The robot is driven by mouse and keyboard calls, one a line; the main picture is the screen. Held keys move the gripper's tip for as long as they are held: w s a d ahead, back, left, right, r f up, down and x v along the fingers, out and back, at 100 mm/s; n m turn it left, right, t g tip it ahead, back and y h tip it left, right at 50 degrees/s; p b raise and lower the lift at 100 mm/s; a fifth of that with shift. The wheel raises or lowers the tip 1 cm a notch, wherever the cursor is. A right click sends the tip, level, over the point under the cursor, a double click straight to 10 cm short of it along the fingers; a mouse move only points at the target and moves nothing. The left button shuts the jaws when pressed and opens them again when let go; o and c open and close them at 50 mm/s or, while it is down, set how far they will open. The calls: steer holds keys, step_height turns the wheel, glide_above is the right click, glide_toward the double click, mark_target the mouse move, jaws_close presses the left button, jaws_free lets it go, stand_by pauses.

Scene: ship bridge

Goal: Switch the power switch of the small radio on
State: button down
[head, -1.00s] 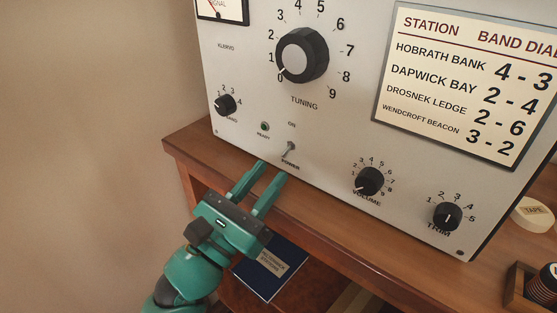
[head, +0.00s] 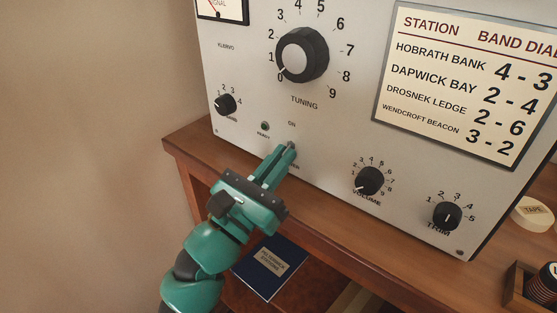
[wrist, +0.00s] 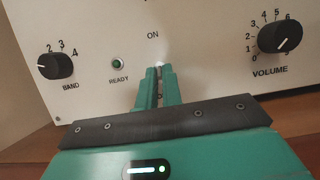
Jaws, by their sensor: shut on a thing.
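The radio (head: 330,122) is a pale grey panel with black knobs, standing on a wooden desk. Its power switch is a small metal toggle below the word ON, mostly hidden by my fingers in the head view. In the wrist view, the pale tip of the power switch (wrist: 159,65) shows between the fingertips. My gripper (head: 288,149) is at the panel, its green fingers closed together on the switch lever; it also shows in the wrist view (wrist: 159,72). The green READY lamp (wrist: 117,63) sits left of the switch and looks dark.
The BAND knob (head: 225,104) is left of the switch, the VOLUME knob (head: 370,181) and TRIM knob (head: 447,215) are right. The tuning knob (head: 302,55) is above. A dark blue booklet (head: 270,268) lies below the desk top. A tape roll (head: 533,213) is far right.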

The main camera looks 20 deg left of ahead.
mark_target(291, 144)
steer(key=shift+r, duration=0.1)
steer(key=shift+s+r+g+y+p, duration=0.1)
steer(key=shift+r+g+y+p, duration=0.25)
steer(key=shift+g+p, duration=0.35)
steer(key=shift+s+r+g+y+p, duration=0.1)
steer(key=shift+r+g+y+p, duration=0.2)
steer(key=shift+g, duration=0.6)
steer(key=g, duration=0.1)
steer(key=r+g+y+p, duration=0.1)
steer(key=g, duration=0.1)
steer(key=shift+w+r+p, duration=0.1)
steer(key=shift+r+p, duration=0.05)
steer(key=shift+p, duration=0.15)
steer(key=shift+w+r+g+y+p, duration=0.15)
steer(key=shift+g+y+p, duration=0.1)
steer(key=shift+g+p, duration=0.3)
steer(key=shift+s+r+g+y+p, duration=0.1)
steer(key=shift+g+y+p, duration=0.2)
steer(key=shift+g, duration=0.45)
steer(key=c, duration=1.6)
jaws_free()
steer(key=shift+f, duration=0.1)
steer(key=shift+o, duration=0.2)
steer(key=shift+f, duration=0.1)
